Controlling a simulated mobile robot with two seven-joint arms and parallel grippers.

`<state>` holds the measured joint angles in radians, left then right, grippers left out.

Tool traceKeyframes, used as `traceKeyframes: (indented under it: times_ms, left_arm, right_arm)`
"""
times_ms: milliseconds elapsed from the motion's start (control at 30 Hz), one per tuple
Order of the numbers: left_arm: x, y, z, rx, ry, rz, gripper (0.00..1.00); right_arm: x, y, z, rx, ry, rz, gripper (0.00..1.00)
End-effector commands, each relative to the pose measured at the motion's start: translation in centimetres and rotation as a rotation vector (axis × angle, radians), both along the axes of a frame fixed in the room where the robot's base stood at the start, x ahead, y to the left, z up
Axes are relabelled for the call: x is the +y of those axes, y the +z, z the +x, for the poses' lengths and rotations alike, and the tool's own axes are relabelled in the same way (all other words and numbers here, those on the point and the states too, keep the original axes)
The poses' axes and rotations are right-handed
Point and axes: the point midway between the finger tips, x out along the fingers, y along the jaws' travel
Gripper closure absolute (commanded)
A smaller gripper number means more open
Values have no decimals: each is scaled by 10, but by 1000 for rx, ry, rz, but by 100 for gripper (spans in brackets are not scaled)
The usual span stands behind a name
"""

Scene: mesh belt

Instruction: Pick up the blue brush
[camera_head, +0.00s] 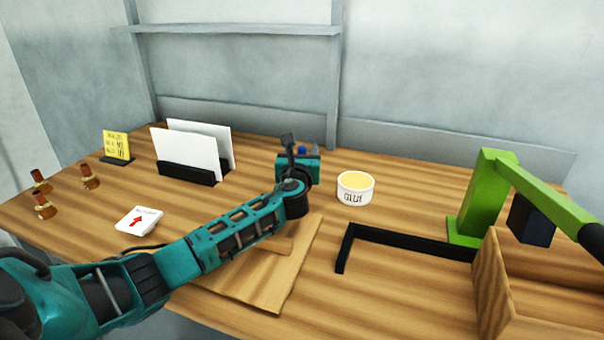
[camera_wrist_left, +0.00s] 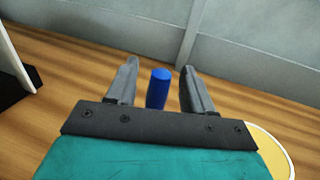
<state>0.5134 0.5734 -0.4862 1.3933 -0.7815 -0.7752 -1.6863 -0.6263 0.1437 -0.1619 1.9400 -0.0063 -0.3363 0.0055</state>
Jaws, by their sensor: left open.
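The blue brush (camera_wrist_left: 158,88) shows in the left wrist view as an upright blue cylinder between the two fingers of my left gripper (camera_wrist_left: 157,85), with gaps on both sides. Its lower part is hidden by the gripper's mount. In the head view only a small blue bit of the brush (camera_head: 302,150) shows behind my left gripper (camera_head: 300,150). The gripper is open around the brush and not touching it in the wrist view. My right gripper is not in view.
A white glue pot (camera_head: 355,188) stands just right of the gripper. A black holder with white sheets (camera_head: 190,172) is to the left. A black angled bar (camera_head: 400,238), a green stand (camera_head: 485,195) and a wooden box (camera_head: 495,290) are at right.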

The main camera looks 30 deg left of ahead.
Motion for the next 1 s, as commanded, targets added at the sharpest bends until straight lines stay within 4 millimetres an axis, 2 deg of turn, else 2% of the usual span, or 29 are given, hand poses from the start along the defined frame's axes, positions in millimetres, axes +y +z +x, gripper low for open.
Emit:
traceKeyframes:
  times_ms: [300,833,1000]
  left_arm:
    - [2,0,3,0,-1,0,49]
    - [2,0,3,1,0,0,100]
    - [2,0,3,0,0,0,100]
  right_arm:
    - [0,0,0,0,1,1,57]
    - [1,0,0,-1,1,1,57]
    - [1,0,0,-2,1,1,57]
